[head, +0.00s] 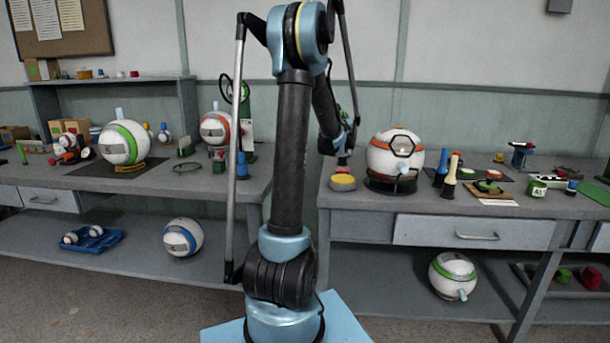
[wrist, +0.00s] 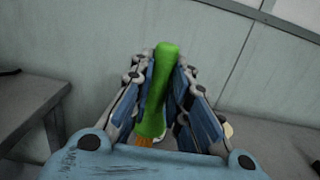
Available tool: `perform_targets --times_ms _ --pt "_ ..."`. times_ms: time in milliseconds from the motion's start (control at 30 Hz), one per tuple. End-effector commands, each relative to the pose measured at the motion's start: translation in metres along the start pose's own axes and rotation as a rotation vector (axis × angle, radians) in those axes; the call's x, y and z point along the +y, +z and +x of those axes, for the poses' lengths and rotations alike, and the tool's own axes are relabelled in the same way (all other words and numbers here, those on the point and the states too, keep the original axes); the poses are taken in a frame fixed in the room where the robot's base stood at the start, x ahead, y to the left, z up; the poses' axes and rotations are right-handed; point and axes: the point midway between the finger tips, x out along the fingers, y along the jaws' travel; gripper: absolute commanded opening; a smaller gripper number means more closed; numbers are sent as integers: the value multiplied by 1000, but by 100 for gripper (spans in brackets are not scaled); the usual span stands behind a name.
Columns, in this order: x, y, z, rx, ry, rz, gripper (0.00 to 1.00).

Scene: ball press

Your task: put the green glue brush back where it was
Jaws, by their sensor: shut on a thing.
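The green glue brush (wrist: 157,95) is between the blue-padded fingers of my gripper (wrist: 163,75) in the wrist view. The gripper is shut on it. Its thick green handle points up and away in that picture. An orange-brown bristle end (wrist: 145,141) shows low, near the palm. In the head view my arm reaches away toward the gap between two benches, and I cannot make out the brush there.
The right bench holds a white ball in a stand (head: 394,160), a yellow disc (head: 342,183), upright blue and cream-handled tools (head: 450,176) and a small board (head: 491,187). The left bench (head: 215,180) carries more balls and small parts. A gap separates the benches.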

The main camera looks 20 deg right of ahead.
Motion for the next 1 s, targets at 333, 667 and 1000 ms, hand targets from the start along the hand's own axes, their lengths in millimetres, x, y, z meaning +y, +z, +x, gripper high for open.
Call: perform_targets --times_ms 333,667,1000 --pt "-27 0 0 1 -28 -4 0" --pt "-34 -24 -2 1 -35 -4 0" --pt "-34 -60 -6 0 -35 -4 0"
